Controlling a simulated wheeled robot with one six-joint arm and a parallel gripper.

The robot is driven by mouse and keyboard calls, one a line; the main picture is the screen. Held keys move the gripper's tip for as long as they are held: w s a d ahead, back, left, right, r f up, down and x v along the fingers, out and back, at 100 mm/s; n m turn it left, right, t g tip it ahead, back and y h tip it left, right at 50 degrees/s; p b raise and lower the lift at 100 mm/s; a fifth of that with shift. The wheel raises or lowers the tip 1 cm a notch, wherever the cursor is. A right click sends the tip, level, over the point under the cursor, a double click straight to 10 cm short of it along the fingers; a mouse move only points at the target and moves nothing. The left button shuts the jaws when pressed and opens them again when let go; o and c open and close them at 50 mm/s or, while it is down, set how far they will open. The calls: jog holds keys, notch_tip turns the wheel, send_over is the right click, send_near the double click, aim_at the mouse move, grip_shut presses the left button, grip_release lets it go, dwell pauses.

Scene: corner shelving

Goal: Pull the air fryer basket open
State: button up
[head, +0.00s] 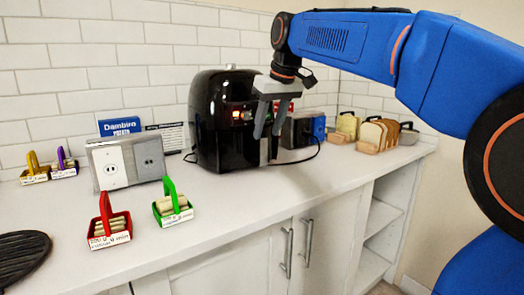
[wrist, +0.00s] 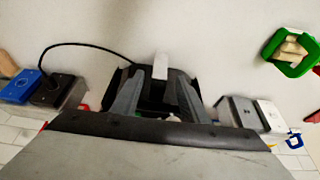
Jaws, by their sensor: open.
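The black air fryer (head: 212,125) stands on the counter against the tiled wall, with a lit red panel on its front. My gripper (head: 267,135) points down in front of that panel, fingers apart and empty. The fingers hide part of the basket front. In the wrist view, my gripper (wrist: 157,78) is open over the dark fryer basket (wrist: 180,76). A pale piece that looks like the basket handle (wrist: 160,66) shows near and between the fingertips. I cannot tell whether either finger touches it. The basket appears shut.
A grey outlet box (head: 128,162) and a red carrier (head: 108,225) and green carrier (head: 172,203) stand left on the counter. A blue-and-black box (head: 302,129) and bread slices (head: 372,135) are right. A black cable crosses the counter. The counter before the fryer is clear.

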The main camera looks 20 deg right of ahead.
aim_at(264, 143)
jog(key=x, duration=0.8)
jog(key=shift+f, duration=0.1)
grip_shut()
